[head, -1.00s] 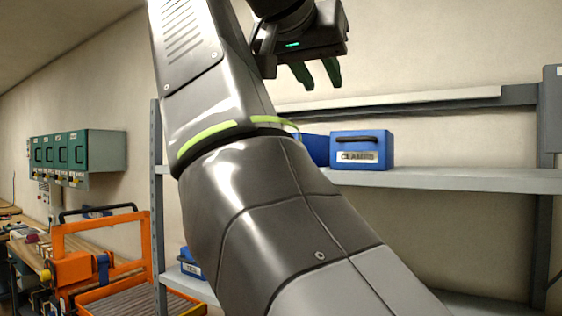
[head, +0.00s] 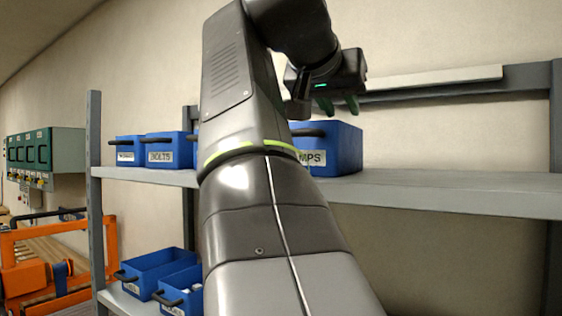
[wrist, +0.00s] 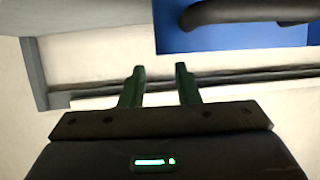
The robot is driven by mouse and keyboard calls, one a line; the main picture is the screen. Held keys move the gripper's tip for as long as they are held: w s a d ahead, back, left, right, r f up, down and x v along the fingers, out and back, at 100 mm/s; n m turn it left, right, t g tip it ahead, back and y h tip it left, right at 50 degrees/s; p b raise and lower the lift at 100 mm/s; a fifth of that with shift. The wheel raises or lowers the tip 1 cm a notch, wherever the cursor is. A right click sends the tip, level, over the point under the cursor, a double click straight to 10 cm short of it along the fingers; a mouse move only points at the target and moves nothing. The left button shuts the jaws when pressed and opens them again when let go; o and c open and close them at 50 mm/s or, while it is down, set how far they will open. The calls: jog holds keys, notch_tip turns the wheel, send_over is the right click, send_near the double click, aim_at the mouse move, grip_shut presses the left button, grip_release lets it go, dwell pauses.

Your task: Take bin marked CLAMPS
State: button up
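The blue bin (head: 345,146) stands on the upper shelf, and my arm hides its left part. Only "MPS" of its white label shows; the earlier frame shows more of the word. Its dark handle (head: 308,133) is on the front. My gripper (head: 338,105) appears over the bin's top rim in the head view; I cannot tell the depth gap. In the wrist view my two green fingers (wrist: 159,72) are apart with nothing between them. There the blue bin (wrist: 225,38) and its dark handle (wrist: 245,12) are at the top, apart from the fingers.
More blue bins (head: 152,268) sit on the lower shelf. A grey post (head: 94,200) and orange equipment (head: 40,265) are left. The upper shelf right of the bin is clear.

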jog(key=shift+p+x, duration=0.35)
jog(key=shift+x, duration=2.35)
jog(key=shift+s+f, duration=0.1)
jog(key=shift+f, duration=0.05)
grip_shut()
